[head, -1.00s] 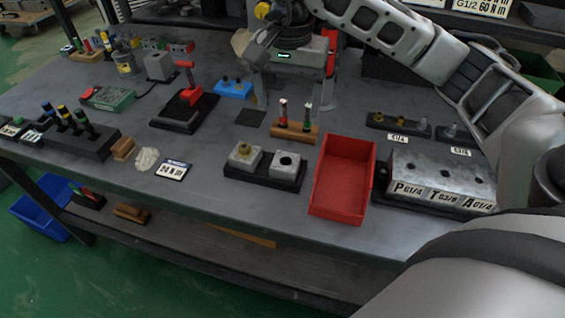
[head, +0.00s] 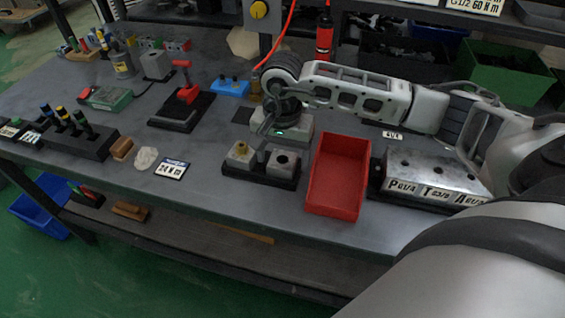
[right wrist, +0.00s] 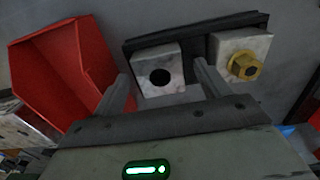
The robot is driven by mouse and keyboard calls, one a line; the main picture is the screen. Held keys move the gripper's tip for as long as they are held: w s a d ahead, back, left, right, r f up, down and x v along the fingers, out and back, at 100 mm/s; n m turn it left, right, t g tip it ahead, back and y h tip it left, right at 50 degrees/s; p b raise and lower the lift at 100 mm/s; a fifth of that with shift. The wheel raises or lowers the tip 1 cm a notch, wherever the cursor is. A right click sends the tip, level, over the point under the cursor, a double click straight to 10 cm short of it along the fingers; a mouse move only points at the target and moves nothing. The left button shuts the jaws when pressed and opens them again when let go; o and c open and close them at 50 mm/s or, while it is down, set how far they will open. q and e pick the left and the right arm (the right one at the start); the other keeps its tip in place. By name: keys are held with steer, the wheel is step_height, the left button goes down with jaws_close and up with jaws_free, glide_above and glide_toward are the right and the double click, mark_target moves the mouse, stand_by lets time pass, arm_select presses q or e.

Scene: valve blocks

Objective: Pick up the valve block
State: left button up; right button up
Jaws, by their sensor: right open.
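Two small pale blocks stand on a black tray (head: 262,178) near the front of the table. The right-hand valve block (head: 281,166) has a bare dark hole and also shows in the right wrist view (right wrist: 159,80). The left-hand block (head: 239,157) carries a brass fitting, seen too in the right wrist view (right wrist: 240,55). My right gripper (right wrist: 161,70) is open over the tray, its fingers one on each side of the bare-hole block. One finger lies between the two blocks. Contact cannot be told. My left gripper is not in view.
A red bin (head: 337,180) stands close to the right of the tray. A large metal block (head: 435,172) with port labels is further right. Bare table lies in front.

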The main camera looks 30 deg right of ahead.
steer(key=shift+f, duration=0.1)
steer(key=c, duration=1.1)
steer(key=shift+c, duration=0.8)
